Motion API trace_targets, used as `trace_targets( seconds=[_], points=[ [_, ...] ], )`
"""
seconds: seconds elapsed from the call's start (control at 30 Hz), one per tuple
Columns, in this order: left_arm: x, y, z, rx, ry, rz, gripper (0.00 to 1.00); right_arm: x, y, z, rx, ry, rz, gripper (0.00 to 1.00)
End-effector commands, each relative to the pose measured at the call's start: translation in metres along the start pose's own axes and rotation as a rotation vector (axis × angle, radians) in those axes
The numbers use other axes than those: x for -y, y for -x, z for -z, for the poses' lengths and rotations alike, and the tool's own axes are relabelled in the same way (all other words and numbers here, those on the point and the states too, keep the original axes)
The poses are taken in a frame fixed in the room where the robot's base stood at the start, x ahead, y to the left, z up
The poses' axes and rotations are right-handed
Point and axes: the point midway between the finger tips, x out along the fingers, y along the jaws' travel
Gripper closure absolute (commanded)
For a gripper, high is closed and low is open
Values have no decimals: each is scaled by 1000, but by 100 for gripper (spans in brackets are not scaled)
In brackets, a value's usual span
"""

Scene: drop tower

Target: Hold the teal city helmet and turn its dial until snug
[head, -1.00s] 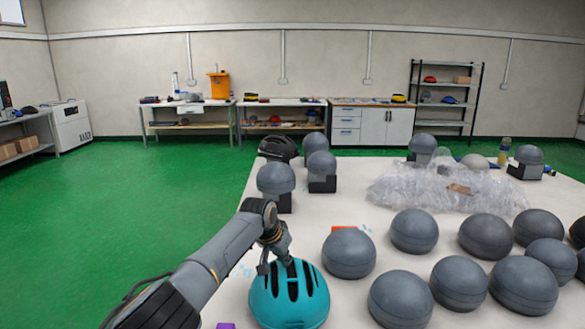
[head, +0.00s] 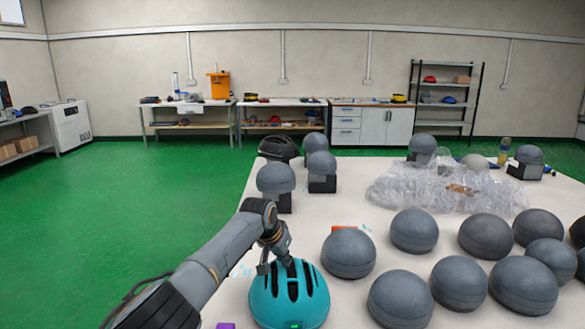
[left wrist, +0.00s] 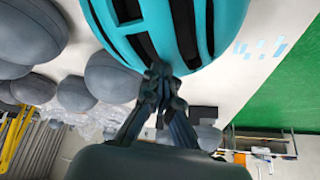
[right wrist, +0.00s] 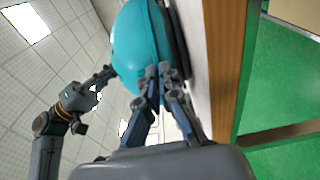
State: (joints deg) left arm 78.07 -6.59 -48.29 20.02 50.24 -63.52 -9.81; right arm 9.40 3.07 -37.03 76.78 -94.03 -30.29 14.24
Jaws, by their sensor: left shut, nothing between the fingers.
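The teal city helmet (head: 289,305) sits at the table's near edge in the head view, with dark vent slots on top. A small green spot shows on its lower rim. My left gripper (head: 290,268) reaches down to the helmet's top; its fingers are shut with nothing between them. The left wrist view shows those fingertips (left wrist: 158,80) close against the helmet's shell (left wrist: 165,25). In the right wrist view, my right gripper (right wrist: 160,78) has its tips close together at the helmet's rim (right wrist: 140,45); what lies between them is hidden. The dial is not clearly visible.
Several grey dome-shaped forms (head: 400,299) crowd the table to the right of the helmet. Clear plastic wrap (head: 440,188) lies farther back. A black helmet (head: 278,148) and forms on stands (head: 276,184) are at the back left. Green floor (head: 180,190) is open to the left.

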Motion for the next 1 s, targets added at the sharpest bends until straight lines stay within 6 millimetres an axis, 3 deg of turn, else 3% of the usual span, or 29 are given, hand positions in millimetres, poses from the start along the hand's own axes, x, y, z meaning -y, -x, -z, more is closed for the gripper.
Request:
trace_targets(
  seconds=[0.03,0.57,1.0],
  points=[
    [0,-7,-9,20,6,-3,100,3,1,3,-7,0,4,100],
    [0,-7,-9,20,6,-2,100,6,3,-5,-5,0,3,100],
    [1,-7,-10,20,6,-1,100,5,52,-7,-3,0,3,100]
  ],
)
